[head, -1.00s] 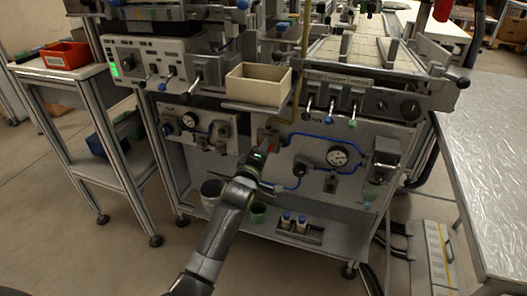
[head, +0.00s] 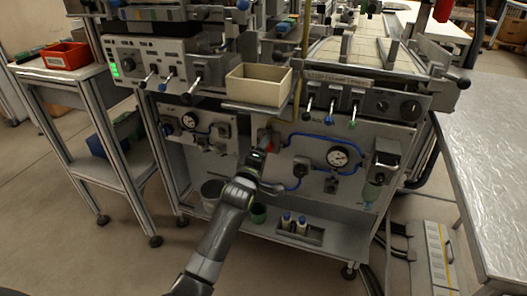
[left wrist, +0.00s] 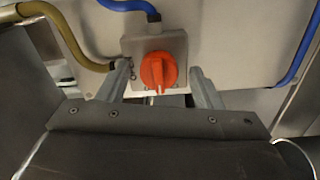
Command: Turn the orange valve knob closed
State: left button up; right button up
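The orange valve knob (left wrist: 158,71) sits on a square grey plate on the panel in the left wrist view. Its raised grip stands about upright in that picture. My left gripper (left wrist: 162,82) is open, with one finger on each side of the knob and a visible gap to each. In the head view a small red-orange part of the knob (head: 269,146) shows just beyond my left gripper (head: 262,157), which hides the rest. My right gripper is not in view.
A blue hose (left wrist: 128,6) and a yellow hose (left wrist: 70,50) run close to the knob. A beige bin (head: 258,87) stands on a ledge above. A pressure gauge (head: 338,157) is to the right, and small bottles (head: 294,223) stand on the shelf below.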

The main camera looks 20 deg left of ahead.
pick_arm(q)
jog(key=shift+s, duration=0.1)
jog(key=s+p, duration=0.2)
jog(key=s, duration=1.5)
jog(key=shift+a, duration=0.3)
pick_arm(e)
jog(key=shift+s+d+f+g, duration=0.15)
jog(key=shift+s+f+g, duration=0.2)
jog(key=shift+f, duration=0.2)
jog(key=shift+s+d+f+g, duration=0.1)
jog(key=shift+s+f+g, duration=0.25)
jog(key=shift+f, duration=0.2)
pick_arm(q)
jog(key=shift+s, duration=0.1)
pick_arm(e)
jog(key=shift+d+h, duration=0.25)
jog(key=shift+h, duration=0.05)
